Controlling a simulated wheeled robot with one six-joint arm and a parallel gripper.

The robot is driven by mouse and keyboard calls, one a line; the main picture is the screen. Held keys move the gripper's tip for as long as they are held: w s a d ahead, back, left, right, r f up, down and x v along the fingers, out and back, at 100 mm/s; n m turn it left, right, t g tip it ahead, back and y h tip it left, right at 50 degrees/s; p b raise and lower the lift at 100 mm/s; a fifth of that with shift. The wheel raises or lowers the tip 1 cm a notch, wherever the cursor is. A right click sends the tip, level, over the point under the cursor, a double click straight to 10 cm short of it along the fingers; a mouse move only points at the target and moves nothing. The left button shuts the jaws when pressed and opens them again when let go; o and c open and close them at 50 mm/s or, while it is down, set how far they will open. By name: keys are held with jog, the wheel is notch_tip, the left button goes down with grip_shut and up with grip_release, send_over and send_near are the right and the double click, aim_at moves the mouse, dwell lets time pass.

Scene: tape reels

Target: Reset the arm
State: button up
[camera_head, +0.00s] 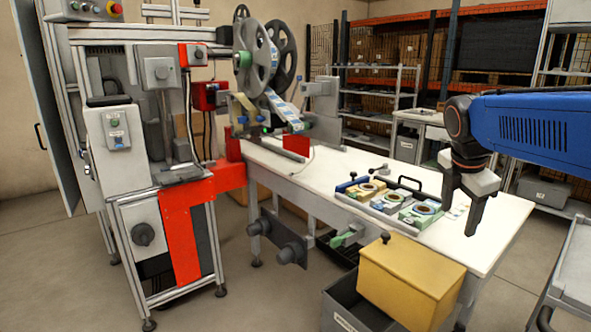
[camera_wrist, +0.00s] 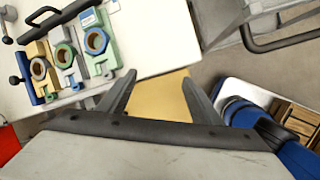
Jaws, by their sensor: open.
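My gripper (camera_head: 472,215) hangs from the blue arm over the right end of the white table, fingers pointing down. In the wrist view my gripper (camera_wrist: 158,100) shows two dark fingers apart with nothing between them. Beyond the fingers, in line with the gap, is part of the yellow box (camera_wrist: 160,97). In the head view the gripper is to the right of a tray (camera_head: 350,196) with several tape reel holders and apart from it.
The white table (camera_head: 300,180) runs from the taping machine (camera_head: 150,130) with its large reel (camera_head: 255,58). A yellow box (camera_head: 408,285) sits in a grey bin (camera_head: 340,310) before the table. Shelves (camera_head: 375,105) stand behind. The tray has a black handle (camera_wrist: 44,14).

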jog(key=s+a+f+m+y, duration=0.1)
jog(key=s+a+f+m, duration=0.3)
jog(key=s+f+m, duration=0.3)
jog(key=s+a+f+m+t+y, duration=0.1)
jog(key=s+a+f+m, duration=0.4)
jog(key=s+m, duration=0.8)
notch_tip(320, 180, down, 3)
jog(key=shift+s+f+t+y, duration=0.1)
jog(key=shift+s+t+y, duration=0.2)
jog(key=shift+s, duration=0.3)
